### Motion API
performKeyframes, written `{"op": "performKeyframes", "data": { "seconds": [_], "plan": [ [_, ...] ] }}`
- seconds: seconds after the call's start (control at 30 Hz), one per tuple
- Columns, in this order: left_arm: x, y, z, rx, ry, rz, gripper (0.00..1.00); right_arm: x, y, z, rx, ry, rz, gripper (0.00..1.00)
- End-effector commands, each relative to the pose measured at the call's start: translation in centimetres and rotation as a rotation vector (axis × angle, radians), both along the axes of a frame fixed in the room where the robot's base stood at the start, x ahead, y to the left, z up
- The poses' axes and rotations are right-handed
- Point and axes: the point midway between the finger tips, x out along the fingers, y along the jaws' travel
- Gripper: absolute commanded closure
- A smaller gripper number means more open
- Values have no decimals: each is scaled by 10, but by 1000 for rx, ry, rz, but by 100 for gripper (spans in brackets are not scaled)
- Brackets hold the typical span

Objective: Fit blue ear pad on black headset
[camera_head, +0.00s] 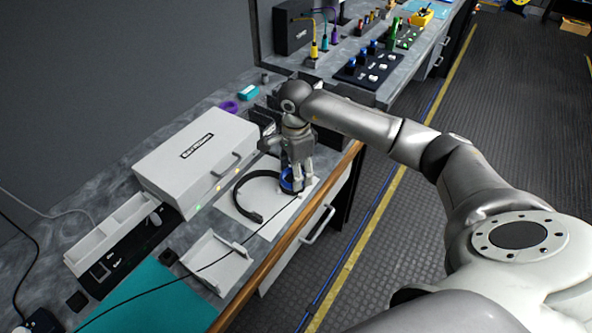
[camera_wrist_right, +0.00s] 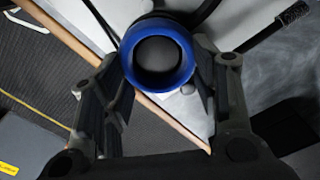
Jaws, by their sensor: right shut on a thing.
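The black headset (camera_head: 243,200) lies on a white sheet on the counter, its band curving to the left. My right gripper (camera_head: 297,184) points down over the headset's far right end, shut on the blue ear pad (camera_head: 287,184). In the right wrist view the ear pad (camera_wrist_right: 181,73) is a blue ring with a dark round centre, between the two fingers. Part of the black headset shows behind it at the top. The ring is at the headset's ear cup, but I cannot tell whether it is seated. My left gripper is not in view.
A white case (camera_head: 190,165) stands left of the headset. A white bracket-like tray (camera_head: 217,262) lies nearer, beside a teal mat (camera_head: 165,300). A purple ring (camera_head: 229,107) and a teal item (camera_head: 248,92) lie at the back. The counter's wooden front edge (camera_head: 262,272) runs along the right.

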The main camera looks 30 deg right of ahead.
Motion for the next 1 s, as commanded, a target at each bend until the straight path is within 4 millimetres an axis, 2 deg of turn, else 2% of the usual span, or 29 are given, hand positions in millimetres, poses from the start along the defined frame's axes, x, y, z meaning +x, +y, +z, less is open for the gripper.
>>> {"op": "performKeyframes", "data": {
  "seconds": [0.03,0.07,0.23,0.53,0.67,0.77,1.0],
  "plan": [
    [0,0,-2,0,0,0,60,0,0,-2,0,0,-1,57],
    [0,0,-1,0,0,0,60,0,0,-1,0,-1,-1,41],
    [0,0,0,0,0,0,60,0,0,-1,0,0,0,20],
    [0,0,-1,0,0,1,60,0,0,0,0,0,0,20],
    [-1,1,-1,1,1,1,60,1,0,7,0,-2,0,20],
    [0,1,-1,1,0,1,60,1,0,22,0,-4,0,20],
    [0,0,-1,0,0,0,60,1,0,74,0,-5,0,20]
  ]
}}
